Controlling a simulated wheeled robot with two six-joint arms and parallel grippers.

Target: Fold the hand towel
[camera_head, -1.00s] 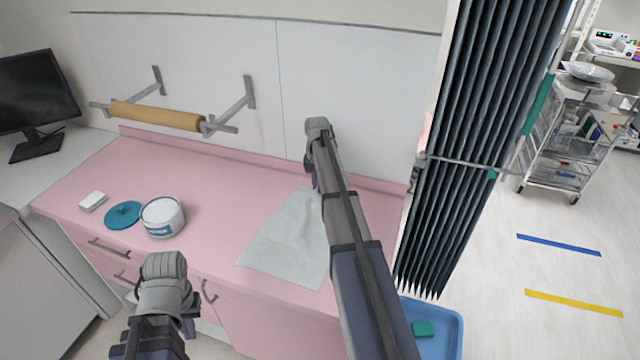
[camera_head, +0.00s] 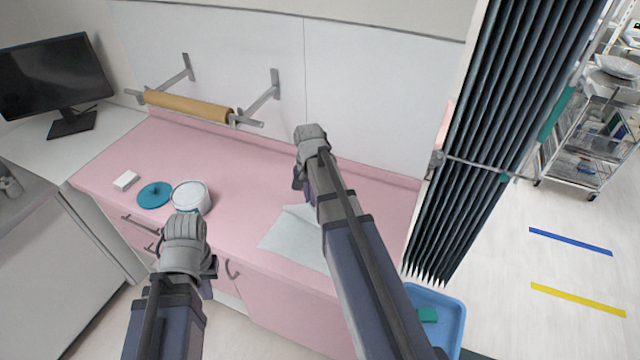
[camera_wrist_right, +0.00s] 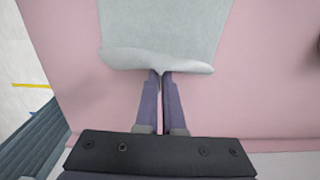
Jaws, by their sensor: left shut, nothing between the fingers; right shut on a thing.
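The hand towel (camera_head: 288,236) is a pale grey-green cloth near the front edge of the pink counter, partly hidden behind my right arm. My right gripper (camera_wrist_right: 161,75) is shut on the towel's edge; in the wrist view the towel (camera_wrist_right: 165,32) bends up in a rounded lip at the fingertips and spreads away from them. In the head view my right gripper (camera_head: 303,188) is over the towel's far side, its fingertips mostly hidden. My left gripper (camera_head: 209,279) is shut and empty in front of the counter, left of the towel and apart from it.
A white tub (camera_head: 191,196), a blue lid (camera_head: 154,195) and a small white block (camera_head: 126,181) stand on the counter's left. A paper roll (camera_head: 187,106) hangs on the wall. A dark pleated curtain (camera_head: 490,140) and a blue bin (camera_head: 452,312) are right. The counter behind the towel is clear.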

